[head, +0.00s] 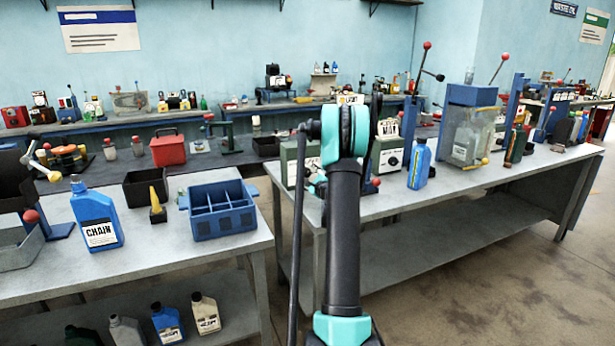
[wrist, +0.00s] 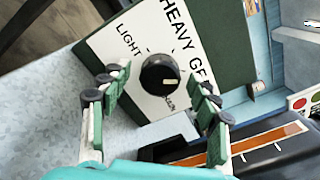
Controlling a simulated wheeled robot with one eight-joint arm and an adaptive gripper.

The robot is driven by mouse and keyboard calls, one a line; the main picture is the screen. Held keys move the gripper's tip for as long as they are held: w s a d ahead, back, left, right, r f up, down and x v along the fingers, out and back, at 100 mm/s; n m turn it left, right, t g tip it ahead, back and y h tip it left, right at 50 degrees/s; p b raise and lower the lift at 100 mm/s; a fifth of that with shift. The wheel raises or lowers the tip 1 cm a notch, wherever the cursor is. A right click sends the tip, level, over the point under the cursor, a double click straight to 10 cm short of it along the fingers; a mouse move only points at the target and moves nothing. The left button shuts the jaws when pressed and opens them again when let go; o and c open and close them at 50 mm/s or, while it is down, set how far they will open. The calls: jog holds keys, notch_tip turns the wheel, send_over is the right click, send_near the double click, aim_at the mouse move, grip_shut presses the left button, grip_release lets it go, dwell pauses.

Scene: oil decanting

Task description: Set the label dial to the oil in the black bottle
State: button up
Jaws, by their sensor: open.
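The label dial is a black knob (wrist: 160,74) with a pale pointer mark, on a white plate (wrist: 125,48) fixed to a dark green box. The plate reads LIGHT, HEAVY, a partly cut word starting GE, and a small word below the knob that I cannot read surely. The pointer mark faces lower right in the wrist view. My gripper (wrist: 162,88) is open, its fingers on either side of the knob, apparently not touching it. The head view hides it behind my arm. A dark bottle (head: 82,336) stands on the lower left shelf, partly cut off.
A black body with an orange ticked strip (wrist: 270,140) lies close by my right finger. A green box with a white dial face (head: 391,157) and a blue bottle (head: 419,165) stand on the right bench. A CHAIN bottle (head: 97,216) and blue caddy (head: 222,212) are left.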

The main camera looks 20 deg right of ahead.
jog(key=c, duration=1.2)
jog(key=shift+o, duration=0.2)
jog(key=shift+n, duration=0.3)
jog(key=n, duration=1.1)
jog(key=o, duration=1.2)
jog(key=shift+c, duration=0.2)
